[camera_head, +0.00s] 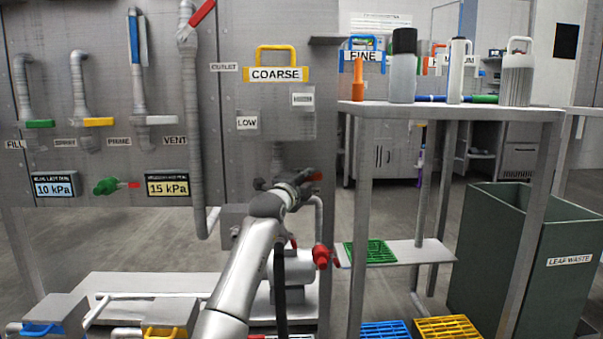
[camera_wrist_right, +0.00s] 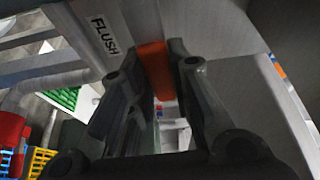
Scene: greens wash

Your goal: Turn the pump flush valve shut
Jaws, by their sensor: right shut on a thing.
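The flush valve's orange handle (camera_wrist_right: 153,64) sits between the fingers of my right gripper (camera_wrist_right: 157,58) in the right wrist view, beside the FLUSH label (camera_wrist_right: 104,36). The fingers are shut on the handle. In the head view my right gripper (camera_head: 302,183) is at the pump panel below the COARSE unit, and a reddish end of the handle (camera_head: 316,176) shows just past it. The gripper and wrist hide most of the valve and its label there, so I cannot tell the handle's exact angle. My left gripper is not in view.
A red valve (camera_head: 322,256) hangs on the pipe just below my right gripper. A shelf post (camera_head: 358,230) stands close on the right. The steel shelf (camera_head: 450,110) holds bottles, and a green leaf waste bin (camera_head: 500,250) stands farther right.

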